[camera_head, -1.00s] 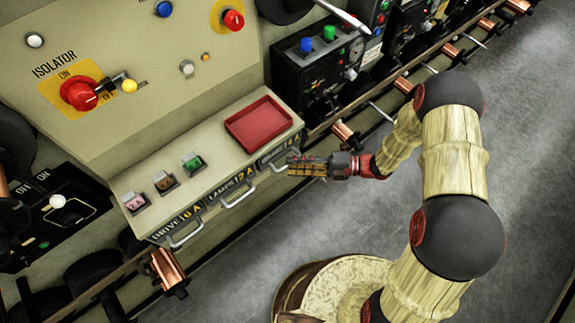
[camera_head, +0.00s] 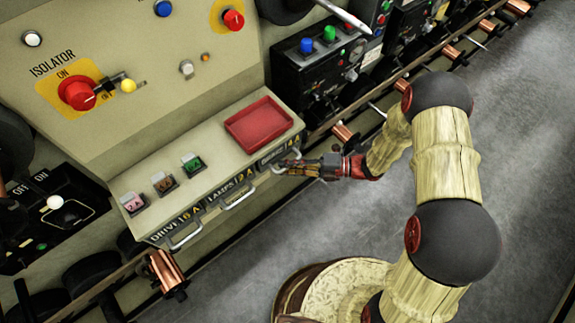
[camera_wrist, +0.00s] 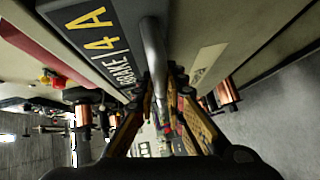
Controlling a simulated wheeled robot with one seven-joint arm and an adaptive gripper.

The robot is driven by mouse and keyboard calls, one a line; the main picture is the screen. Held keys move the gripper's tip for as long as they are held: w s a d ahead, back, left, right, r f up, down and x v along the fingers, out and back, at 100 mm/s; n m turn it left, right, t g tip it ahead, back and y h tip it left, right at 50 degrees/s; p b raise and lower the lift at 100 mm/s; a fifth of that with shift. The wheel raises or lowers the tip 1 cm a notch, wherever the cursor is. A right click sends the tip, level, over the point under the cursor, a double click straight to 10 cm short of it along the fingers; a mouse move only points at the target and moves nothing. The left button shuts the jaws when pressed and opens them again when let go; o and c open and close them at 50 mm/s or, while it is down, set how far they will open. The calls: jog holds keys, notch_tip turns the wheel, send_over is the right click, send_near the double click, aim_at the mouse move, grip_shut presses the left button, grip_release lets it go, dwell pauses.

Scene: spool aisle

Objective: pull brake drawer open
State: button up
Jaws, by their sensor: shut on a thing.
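The brake drawer (camera_head: 277,153) is the rightmost of three labelled drawers under the console's ledge, and it looks flush with its neighbours. Its label, "BRAKE 4 A", shows large in the wrist view, where the drawer front (camera_wrist: 75,15) is close to the camera. Its metal bar handle (camera_wrist: 153,50) runs down between my fingers. My gripper (camera_head: 283,166) is at this handle, shut on it; in the wrist view the fingers (camera_wrist: 160,88) stand on either side of the bar. The fingers partly hide the handle in the head view.
The lamps drawer (camera_head: 235,191) and drive drawer (camera_head: 180,231) have similar handles to the left. A red tray (camera_head: 259,122) lies on the ledge above. Copper spools (camera_head: 166,270) stick out along the rail. The grey floor to the right is open.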

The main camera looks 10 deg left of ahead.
grip_shut()
jog(key=shift+d, duration=0.1)
dwell(0.3)
jog(key=shift+s+d, duration=0.15)
jog(key=shift+s, duration=0.05)
jog(key=s+d+p, duration=0.7)
jog(key=s+d, duration=0.4)
jog(key=d, duration=0.1)
jog(key=shift+d, duration=0.4)
jog(key=o, duration=0.6)
grip_release()
jog(key=shift+o, duration=0.3)
jog(key=shift+d, duration=0.1)
jog(key=w+d+r, duration=0.1)
jog(key=d, duration=1)
jog(key=shift+d+r, duration=0.35)
